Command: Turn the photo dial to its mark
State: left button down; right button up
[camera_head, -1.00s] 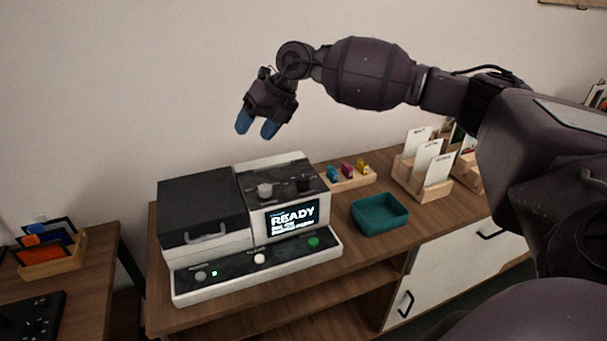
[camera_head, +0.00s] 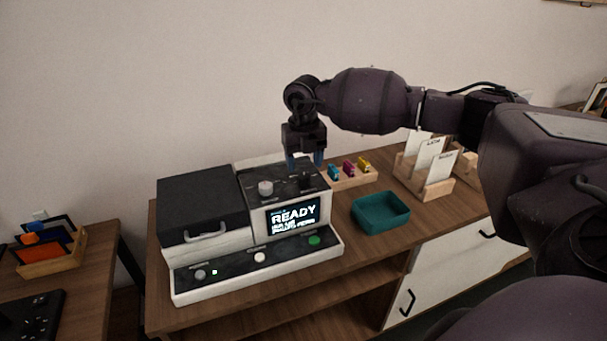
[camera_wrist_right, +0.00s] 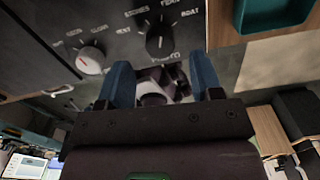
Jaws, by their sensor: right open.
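The photo dial (camera_head: 306,182) is a black knob on the dark top panel of the white machine, right of a light grey knob (camera_head: 265,188). It also shows in the right wrist view (camera_wrist_right: 157,38), with "PHOTO" printed beneath it and other words around it. My right gripper (camera_head: 304,161) points down just above and behind the black dial in the head view, open. In the right wrist view its blue fingers (camera_wrist_right: 161,68) are apart, and the dial lies beyond their tips, not between them. My left gripper is not in view.
The machine's screen (camera_head: 293,215) reads "READY". A black-lidded box part (camera_head: 202,205) stands left of the panel. To the right are a teal tray (camera_head: 381,212), a wooden holder (camera_head: 352,180) with small coloured pieces, and a card rack (camera_head: 425,186). Wall lies behind.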

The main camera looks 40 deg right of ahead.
aim_at(304, 176)
jog(key=shift+f, duration=2.05)
jog(key=c, duration=0.9)
